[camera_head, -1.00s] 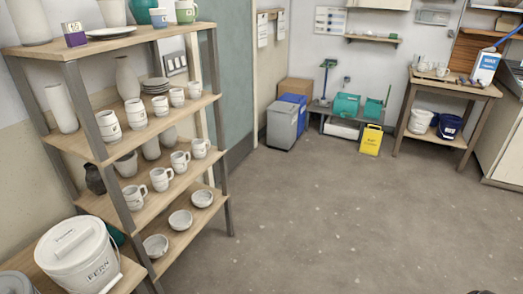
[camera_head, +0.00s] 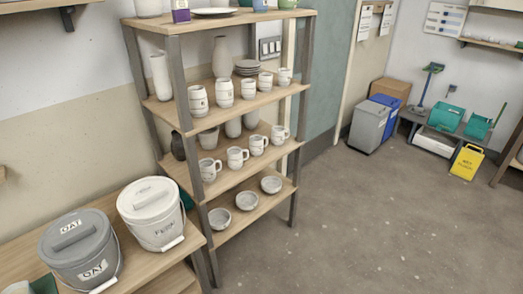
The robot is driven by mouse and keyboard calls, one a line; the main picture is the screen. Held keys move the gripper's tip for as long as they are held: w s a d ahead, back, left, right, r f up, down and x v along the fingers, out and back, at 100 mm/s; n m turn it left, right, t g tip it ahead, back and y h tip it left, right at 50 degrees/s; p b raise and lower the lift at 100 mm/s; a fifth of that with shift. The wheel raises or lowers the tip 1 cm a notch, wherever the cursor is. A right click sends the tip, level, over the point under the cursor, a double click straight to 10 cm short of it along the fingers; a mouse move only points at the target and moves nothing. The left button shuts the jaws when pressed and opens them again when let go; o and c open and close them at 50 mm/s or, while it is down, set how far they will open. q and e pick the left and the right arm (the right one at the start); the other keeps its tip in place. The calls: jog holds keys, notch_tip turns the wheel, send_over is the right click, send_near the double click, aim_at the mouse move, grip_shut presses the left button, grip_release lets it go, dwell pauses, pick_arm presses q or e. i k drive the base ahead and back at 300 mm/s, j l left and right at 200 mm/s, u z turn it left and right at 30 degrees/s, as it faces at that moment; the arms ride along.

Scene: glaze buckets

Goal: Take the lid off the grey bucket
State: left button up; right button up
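The grey bucket (camera_head: 90,268) stands upright on a wooden bench at the lower left, with "OAT" written on its side. Its grey lid (camera_head: 75,236), also marked "OAT" and with a raised bar handle, sits on top of it. A wire bail with a white grip hangs at its front. A white bucket (camera_head: 160,230) with its own white lid (camera_head: 146,198) stands just to its right, close beside it. Neither of my grippers shows in the view.
The wooden bench (camera_head: 150,268) holds both buckets, with a dark green item partly cut off at the lower left. A shelf rack (camera_head: 240,186) with mugs, bowls and vases stands right behind the bench. Bins (camera_head: 370,125) stand farther back. The floor (camera_head: 370,225) at right is clear.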

aim_at(74, 235)
jog(key=u, duration=1.5)
jog(key=i+j, duration=0.15)
jog(key=j, duration=0.25)
jog(key=i+j, duration=0.15)
jog(key=j, duration=0.25)
jog(key=i+j, duration=0.15)
jog(key=j, duration=0.25)
jog(key=i+j, duration=0.1)
jog(key=j, duration=0.3)
jog(key=j+z, duration=0.1)
jog(key=z, duration=0.3)
jog(key=j+z, duration=0.1)
jog(key=z, duration=0.3)
jog(key=j+z, duration=0.1)
jog(key=z, duration=0.3)
jog(key=j+z, duration=0.1)
jog(key=z, duration=0.3)
jog(key=i+j, duration=0.05)
